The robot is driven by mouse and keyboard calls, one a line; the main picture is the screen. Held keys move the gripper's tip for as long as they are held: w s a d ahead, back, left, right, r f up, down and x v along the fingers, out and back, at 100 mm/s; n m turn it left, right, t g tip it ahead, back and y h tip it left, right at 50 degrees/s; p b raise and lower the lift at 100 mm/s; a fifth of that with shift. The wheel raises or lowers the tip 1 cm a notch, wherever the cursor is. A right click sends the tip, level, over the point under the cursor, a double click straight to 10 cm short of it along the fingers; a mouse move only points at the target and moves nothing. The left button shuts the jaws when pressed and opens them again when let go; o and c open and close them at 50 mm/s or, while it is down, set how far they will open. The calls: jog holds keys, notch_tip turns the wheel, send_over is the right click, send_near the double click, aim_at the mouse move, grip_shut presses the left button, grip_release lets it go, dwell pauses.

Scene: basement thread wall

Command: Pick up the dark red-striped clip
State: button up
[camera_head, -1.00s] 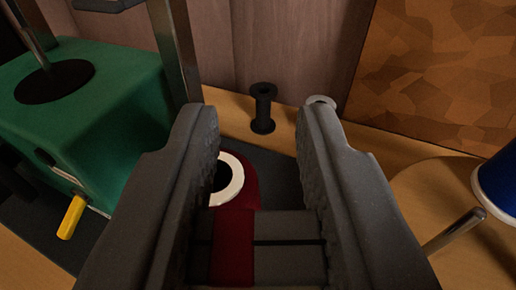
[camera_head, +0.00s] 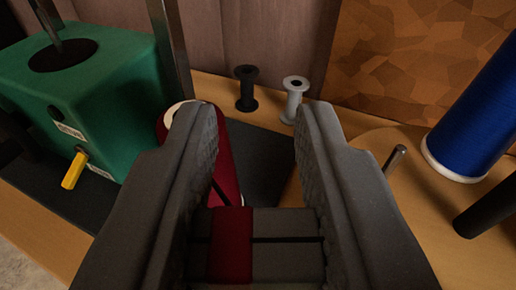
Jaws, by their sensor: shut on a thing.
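The dark clip (camera_head: 285,262) with its red stripe (camera_head: 231,246) lies crosswise between the two fingers of my gripper (camera_head: 262,115), low in the view. My gripper is shut on it, one finger against each end. The clip's lower part runs out of the picture. The fingers point forward, over the bench top.
A dark red object (camera_head: 224,165) with a white ring is partly hidden behind the left finger. A green machine (camera_head: 125,95) with a yellow lever (camera_head: 74,171) stands left. Black (camera_head: 246,90) and grey (camera_head: 294,98) spools stand ahead, a blue spool (camera_head: 482,112) right.

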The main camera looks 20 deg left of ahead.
aim_at(315, 254)
jog(key=shift+s+d+b, duration=0.5)
jog(key=shift+s+b, duration=0.2)
jog(key=shift+b, duration=2.05)
jog(key=shift+s+d+r, duration=0.35)
jog(key=shift+s+d, duration=0.2)
jog(key=shift+s, duration=0.05)
jog(key=shift+s+d, duration=0.4)
jog(key=shift+s, duration=0.05)
